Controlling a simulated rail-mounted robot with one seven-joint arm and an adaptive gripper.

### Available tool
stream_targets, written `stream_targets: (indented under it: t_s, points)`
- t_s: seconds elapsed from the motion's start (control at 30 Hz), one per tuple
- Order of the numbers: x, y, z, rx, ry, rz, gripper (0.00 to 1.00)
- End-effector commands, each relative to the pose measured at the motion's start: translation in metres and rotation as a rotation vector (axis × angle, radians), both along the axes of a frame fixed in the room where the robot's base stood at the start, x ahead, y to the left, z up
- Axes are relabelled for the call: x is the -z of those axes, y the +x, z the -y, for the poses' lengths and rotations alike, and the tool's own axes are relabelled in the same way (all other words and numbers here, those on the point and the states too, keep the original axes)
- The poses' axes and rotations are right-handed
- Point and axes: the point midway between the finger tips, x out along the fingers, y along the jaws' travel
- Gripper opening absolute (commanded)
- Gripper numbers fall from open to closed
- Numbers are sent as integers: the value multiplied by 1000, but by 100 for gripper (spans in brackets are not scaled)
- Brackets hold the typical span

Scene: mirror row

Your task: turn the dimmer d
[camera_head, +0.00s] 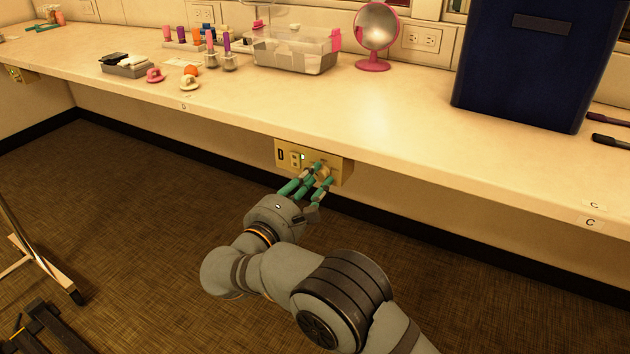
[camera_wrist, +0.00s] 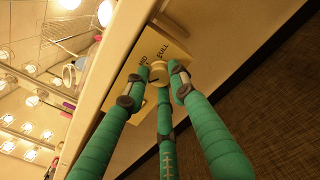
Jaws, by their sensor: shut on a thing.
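In the wrist view the plate (camera_wrist: 176,52) shows the word FULL and part of another marking beside the knob (camera_wrist: 158,73). My gripper (camera_head: 319,178), with green fingers, is shut on the knob, its fingertips around it. The fingers hide part of the knob, and I cannot read its pointer position.
The counter (camera_head: 400,140) overhangs the plate, with a D label (camera_head: 185,106) left of it and a C label (camera_head: 589,222) at right. A dark blue bin (camera_head: 520,65), pink mirror (camera_head: 376,30) and clear box (camera_head: 292,50) stand on top.

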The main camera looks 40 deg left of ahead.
Motion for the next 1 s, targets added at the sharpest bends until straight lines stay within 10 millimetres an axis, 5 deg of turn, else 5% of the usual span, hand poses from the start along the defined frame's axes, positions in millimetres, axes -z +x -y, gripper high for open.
stream_targets:
  t_s: [1.0]
  points:
    - [8, -2, -2, 2, 814, -104, 0]
